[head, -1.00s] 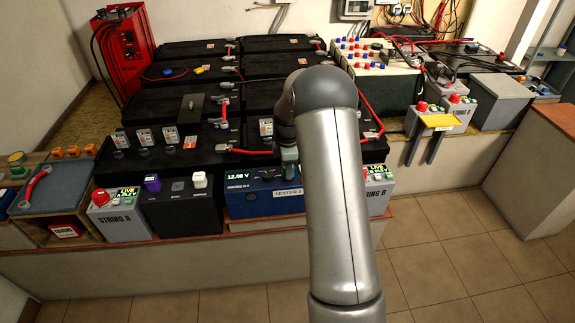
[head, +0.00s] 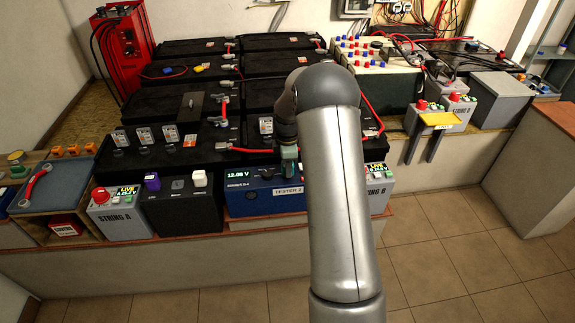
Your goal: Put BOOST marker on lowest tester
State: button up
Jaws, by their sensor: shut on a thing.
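I cannot tell whether the piece touches the tester. No BOOST lettering is legible.
Grey boxes marked STRING A (head: 115,219) and STRING B (head: 379,201) flank these, each with a LIVE display. Black batteries (head: 160,107) with red cables stand behind. The floor in front is clear.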

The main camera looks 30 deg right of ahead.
jog(key=shift+f+b, duration=0.45)
jog(key=shift+f, duration=0.25)
jog(key=o, duration=0.7)
jog(key=shift+r+p, duration=3.55)
jog(key=shift+r, duration=2.05)
